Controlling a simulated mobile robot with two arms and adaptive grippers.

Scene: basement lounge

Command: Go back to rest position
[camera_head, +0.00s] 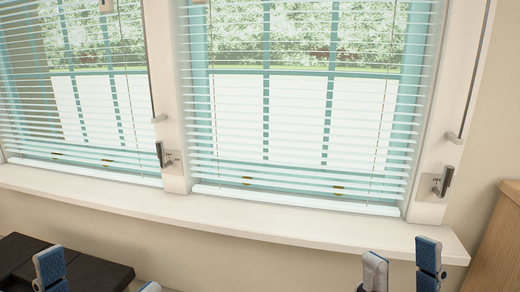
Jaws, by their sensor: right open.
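My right gripper (401,266) shows at the bottom right, below the window sill. Its two blue-padded fingers stand apart with nothing visible between them, so it is open. My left gripper (99,277) shows at the bottom left, in front of a dark flat-topped object. One blue finger and the tip of another show wide apart, so it is open, with nothing seen held. The lower parts of both grippers and both arms are cut off by the bottom edge.
A white window sill (230,218) runs across the view beneath two windows with white blinds (300,110). The dark object (85,273) is at the lower left. A wooden piece of furniture (497,250) stands at the right edge. Small switches sit on the window frames.

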